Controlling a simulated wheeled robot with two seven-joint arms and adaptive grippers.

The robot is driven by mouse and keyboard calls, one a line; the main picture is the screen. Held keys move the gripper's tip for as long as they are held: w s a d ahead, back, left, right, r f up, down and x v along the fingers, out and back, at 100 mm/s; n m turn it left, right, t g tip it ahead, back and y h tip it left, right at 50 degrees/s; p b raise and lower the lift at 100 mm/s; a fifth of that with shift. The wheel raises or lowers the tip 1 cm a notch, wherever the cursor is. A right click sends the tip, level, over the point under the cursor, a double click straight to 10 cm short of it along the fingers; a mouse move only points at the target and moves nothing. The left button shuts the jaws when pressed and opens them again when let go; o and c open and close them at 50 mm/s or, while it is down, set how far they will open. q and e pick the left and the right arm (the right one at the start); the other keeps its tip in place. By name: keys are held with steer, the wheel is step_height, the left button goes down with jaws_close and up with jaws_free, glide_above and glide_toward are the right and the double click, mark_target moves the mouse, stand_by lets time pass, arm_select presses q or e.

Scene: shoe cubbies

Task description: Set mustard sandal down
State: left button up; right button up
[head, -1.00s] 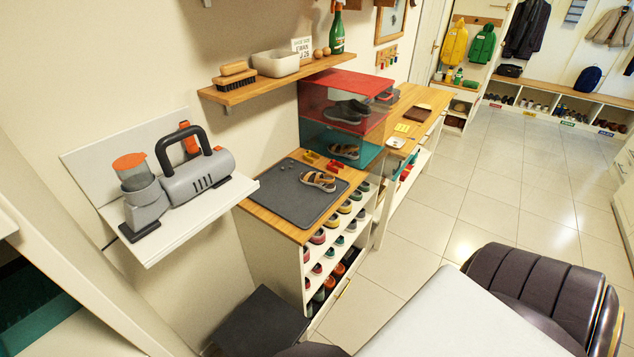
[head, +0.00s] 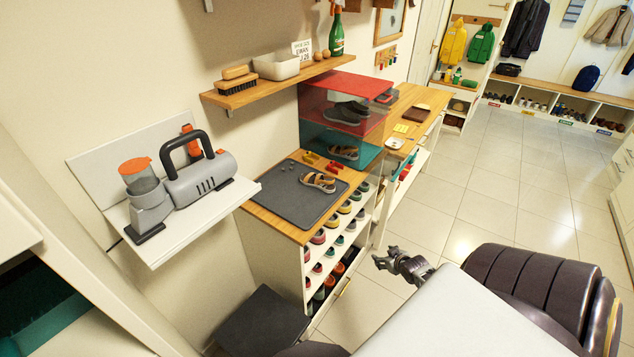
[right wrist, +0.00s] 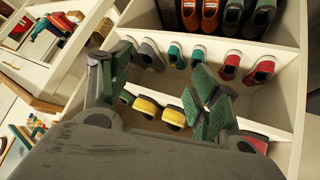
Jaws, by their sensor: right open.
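A tan-brown strappy sandal (head: 318,182), the likeliest mustard sandal, lies on the dark grey mat (head: 285,205) on top of the wooden-topped shoe cubby. My right gripper (head: 384,262) is in front of and to the right of the cubby, apart from the sandal. In the right wrist view its two green-padded fingers (right wrist: 155,85) are spread with nothing held between them. They face the cubby shelves with small shoes. My left gripper is out of view.
Small yellow and red shoes (head: 325,163) sit behind the mat. Red and teal clear boxes (head: 345,110) holding footwear stand beyond. A wooden shelf (head: 280,80) overhangs the back. Small yellow shoes (right wrist: 158,112) stand on a cubby shelf. The tiled floor (head: 470,190) is clear.

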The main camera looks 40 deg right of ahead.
steer(key=w+r+t, duration=0.1)
steer(key=w+r, duration=0.3)
steer(key=r, duration=0.4)
steer(key=w+r+t, duration=0.2)
steer(key=w+r, duration=0.2)
steer(key=r, duration=0.4)
steer(key=n+t+y, duration=0.1)
steer(key=t+y, duration=0.1)
steer(key=y, duration=0.1)
glide_toward(332, 181)
steer(key=v, duration=0.4)
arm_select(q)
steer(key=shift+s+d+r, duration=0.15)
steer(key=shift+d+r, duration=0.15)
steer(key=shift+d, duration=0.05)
arm_select(e)
steer(key=shift+w+d+f, duration=0.1)
steer(key=shift+w+d, duration=0.05)
steer(key=shift+d, duration=0.05)
steer(key=shift+w, duration=0.1)
arm_select(q)
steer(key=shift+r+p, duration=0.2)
steer(key=shift+p, duration=0.2)
arm_select(e)
steer(key=shift+x, duration=4.25)
